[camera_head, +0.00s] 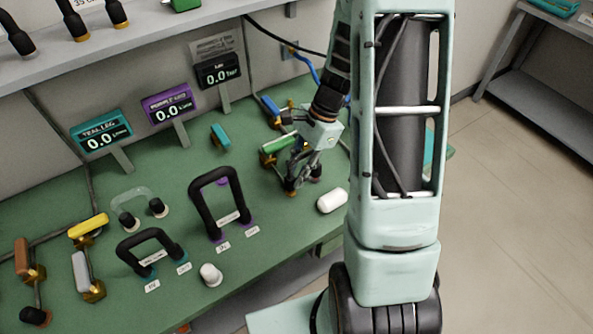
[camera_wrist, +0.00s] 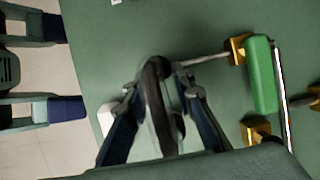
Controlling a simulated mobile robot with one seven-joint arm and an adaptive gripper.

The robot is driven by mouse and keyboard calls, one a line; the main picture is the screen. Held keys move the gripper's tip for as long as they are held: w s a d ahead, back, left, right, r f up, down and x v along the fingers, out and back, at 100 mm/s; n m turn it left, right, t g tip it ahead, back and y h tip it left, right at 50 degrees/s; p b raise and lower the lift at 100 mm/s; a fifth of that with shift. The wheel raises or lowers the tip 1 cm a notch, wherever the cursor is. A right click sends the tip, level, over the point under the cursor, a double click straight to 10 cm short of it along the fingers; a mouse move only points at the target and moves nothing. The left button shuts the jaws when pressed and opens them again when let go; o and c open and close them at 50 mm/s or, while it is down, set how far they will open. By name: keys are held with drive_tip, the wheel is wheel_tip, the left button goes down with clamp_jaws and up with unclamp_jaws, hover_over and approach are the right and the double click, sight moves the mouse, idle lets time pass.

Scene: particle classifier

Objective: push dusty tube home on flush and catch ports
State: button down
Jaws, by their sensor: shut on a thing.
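My gripper (camera_head: 302,172) is over the right part of the green bench (camera_head: 185,215), fingers pointing down. In the wrist view my gripper (camera_wrist: 158,100) is shut on a black curved tube (camera_wrist: 157,85), which runs between its fingers. In the head view the fingers hide most of this tube. Its ends and any ports under it are hidden, so I cannot tell whether it is seated. A green-handled valve (camera_head: 280,144) with brass fittings is beside my gripper; its green handle (camera_wrist: 260,75) also shows in the wrist view.
A purple-based black loop (camera_head: 220,200), a teal-based black loop (camera_head: 150,252) and a clear loop (camera_head: 135,203) stand left. A white cylinder (camera_head: 332,200) lies right of my gripper. A white cap (camera_head: 210,274) stands in front. Teal, purple and black displays stand behind, reading 0.0.

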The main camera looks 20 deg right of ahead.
sight(309, 150)
drive_tip(key=shift+f+b, duration=0.6)
drive_tip(key=shift+f, duration=0.35)
drive_tip(key=c, duration=1.6)
unclamp_jaws()
drive_tip(key=shift+r, duration=0.1)
drive_tip(key=v, duration=1.2)
